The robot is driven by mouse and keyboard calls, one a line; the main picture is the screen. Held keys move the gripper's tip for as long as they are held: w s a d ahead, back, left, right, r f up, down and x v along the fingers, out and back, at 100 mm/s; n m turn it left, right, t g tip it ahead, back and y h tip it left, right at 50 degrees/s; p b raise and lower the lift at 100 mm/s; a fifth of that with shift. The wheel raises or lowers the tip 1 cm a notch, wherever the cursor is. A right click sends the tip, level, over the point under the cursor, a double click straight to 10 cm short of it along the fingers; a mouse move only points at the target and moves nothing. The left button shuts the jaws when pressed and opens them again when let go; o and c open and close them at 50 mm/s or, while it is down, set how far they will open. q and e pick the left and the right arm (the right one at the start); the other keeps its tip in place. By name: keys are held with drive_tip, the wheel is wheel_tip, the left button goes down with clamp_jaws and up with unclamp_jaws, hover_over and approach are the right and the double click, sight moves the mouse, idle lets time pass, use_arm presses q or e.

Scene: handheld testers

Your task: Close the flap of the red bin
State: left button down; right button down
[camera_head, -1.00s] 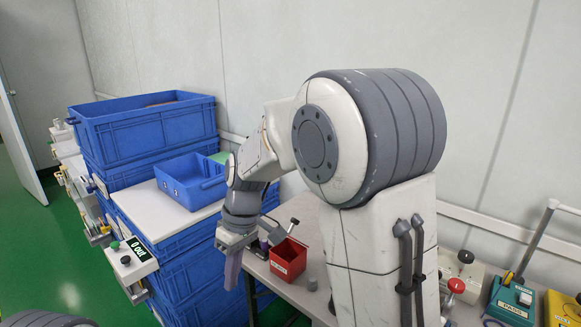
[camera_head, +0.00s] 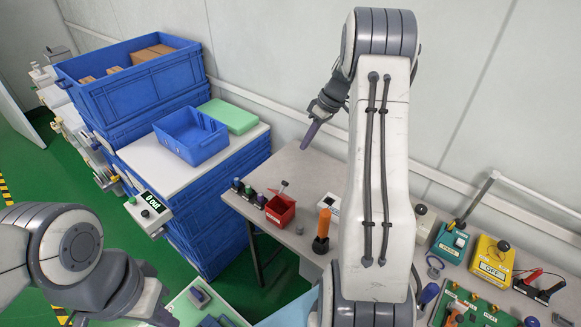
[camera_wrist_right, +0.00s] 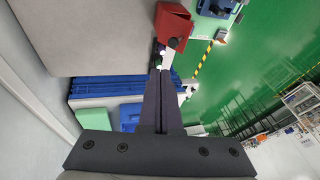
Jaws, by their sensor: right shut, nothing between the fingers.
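The small red bin (camera_head: 280,211), with a pale label on its front, stands near the left end of the grey table. A short lever with a dark knob (camera_head: 284,184) shows at its top; the flap's exact angle is too small to tell. The bin (camera_wrist_right: 172,22) also shows at the top of the right wrist view. My right gripper (camera_head: 309,134) is shut and empty, raised behind and to the right of the bin, apart from it. Its fingers (camera_wrist_right: 161,76) lie together in the wrist view. My left arm's end (camera_head: 148,303) is at the lower left; its fingers are not clear.
Several small knobbed items (camera_head: 248,194) stand left of the bin. An orange-handled tool (camera_head: 323,228) stands to its right. Blue crates (camera_head: 140,92) and a blue tray (camera_head: 190,136) are at left. Testers (camera_head: 491,258) fill the right side. The table behind the bin is clear.

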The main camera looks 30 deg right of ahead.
drive_tip(key=s+a+p+x, duration=0.1)
drive_tip(key=s+p+x, duration=0.1)
drive_tip(key=x, duration=0.9)
drive_tip(key=shift+w+a+p, duration=0.2)
drive_tip(key=shift+a+p, duration=0.1)
drive_tip(key=shift+p, duration=0.3)
drive_tip(key=shift+d, duration=0.15)
